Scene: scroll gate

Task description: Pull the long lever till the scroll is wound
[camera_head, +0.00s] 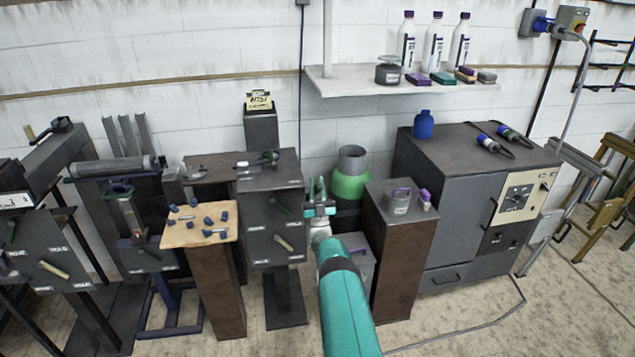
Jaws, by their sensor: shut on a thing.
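My gripper (318,191) is at the right edge of a dark box on a stand (264,175), its green fingers pointing away from me. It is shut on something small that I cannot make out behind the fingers. My gripper is right of both. A grey roller (115,167) lies level on a frame at the left, with a sheet (130,214) hanging below it; this looks like the scroll. Which lever is the long one, I cannot tell.
A wooden-topped stand (196,236) with small blue pieces is left of the box. A brown pedestal (403,250) with a grey canister and a large grey cabinet (455,215) stand at the right. Another lever panel (45,250) is far left. Bare floor lies in front.

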